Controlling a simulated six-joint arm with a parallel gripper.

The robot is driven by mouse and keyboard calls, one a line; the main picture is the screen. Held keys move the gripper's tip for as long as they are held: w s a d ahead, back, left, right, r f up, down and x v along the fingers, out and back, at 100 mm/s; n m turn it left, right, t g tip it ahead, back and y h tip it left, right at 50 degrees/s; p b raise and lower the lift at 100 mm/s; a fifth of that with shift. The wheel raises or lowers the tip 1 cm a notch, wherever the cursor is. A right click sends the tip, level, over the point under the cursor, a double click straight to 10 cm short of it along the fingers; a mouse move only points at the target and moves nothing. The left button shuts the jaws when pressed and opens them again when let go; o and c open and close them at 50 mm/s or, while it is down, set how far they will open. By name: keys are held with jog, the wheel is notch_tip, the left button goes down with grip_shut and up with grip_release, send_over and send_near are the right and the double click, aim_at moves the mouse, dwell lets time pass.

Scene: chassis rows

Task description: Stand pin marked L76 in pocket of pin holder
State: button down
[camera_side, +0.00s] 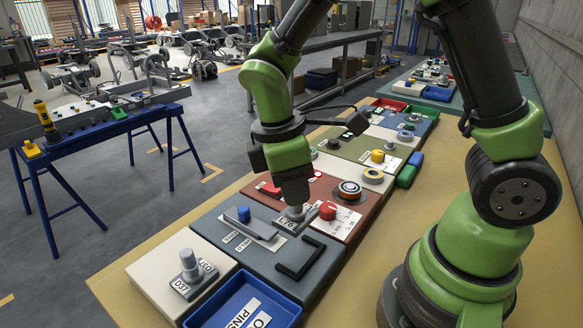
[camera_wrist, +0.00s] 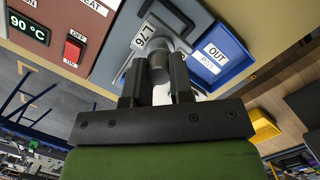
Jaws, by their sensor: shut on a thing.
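My gripper (camera_side: 294,205) points down over the dark grey panel in the side view. In the wrist view its fingers (camera_wrist: 157,92) are shut on a grey cylindrical pin (camera_wrist: 158,70). A label reading L76 shows beside a grey base at the pin's foot, in both views. The fingers hide part of the pin, and I cannot tell whether its foot is seated or just above the surface. A grey block with an upright pin (camera_side: 189,262) and a D37 label stands on the white panel at front left. I cannot tell for sure which part is the pin holder.
A blue tray marked OUT PINS (camera_side: 217,311) sits at the front; it also shows in the wrist view (camera_wrist: 245,62). A red knob (camera_side: 328,209) and a blue knob (camera_side: 243,213) stand close by.

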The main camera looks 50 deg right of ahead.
aim_at(291, 215)
jog(key=shift+w+a+x, duration=0.2)
jog(key=shift+x, duration=1.1)
jog(key=shift+w+a+x, duration=0.15)
jog(key=shift+a+x, duration=0.05)
jog(key=shift+x, duration=1.1)
jog(key=shift+w+a+x, duration=0.2)
jog(key=shift+x, duration=1.1)
jog(key=shift+f, duration=0.25)
jog(key=c, duration=0.9)
grip_release()
jog(key=v, duration=0.9)
jog(key=shift+r, duration=0.5)
jog(key=shift+s+d+v, duration=0.15)
jog(key=shift+d+v, duration=0.05)
jog(key=shift+v, duration=0.95)
jog(key=shift+s+d+v, duration=0.15)
jog(key=shift+v, duration=1)
jog(key=shift+s+d+v, duration=0.2)
jog(key=shift+v, duration=0.95)
